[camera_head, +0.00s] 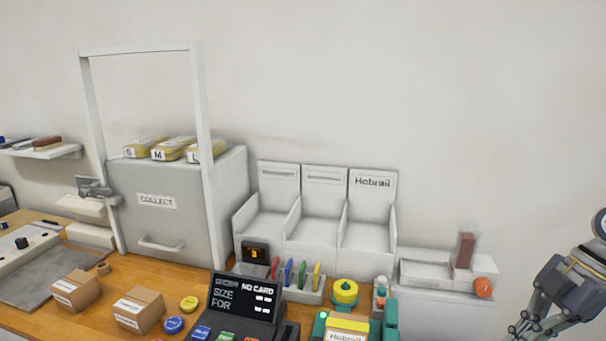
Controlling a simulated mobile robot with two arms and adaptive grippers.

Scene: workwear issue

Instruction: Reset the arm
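My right gripper (536,326) is at the lower right edge, with its dark wrist above it. It hangs in front of the bare wall, to the right of the counter items and apart from them. Its fingertips run out of the bottom of the picture, so I cannot tell how far apart they are. Nothing is visibly held in the part that shows. My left gripper is not in view.
A grey COLLECT cabinet (150,215) with a tall white frame stands at left. White bins (370,240) stand mid-counter, behind a dark card terminal (245,296). Small boxes (138,310) sit on the wooden counter. Open space surrounds my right gripper.

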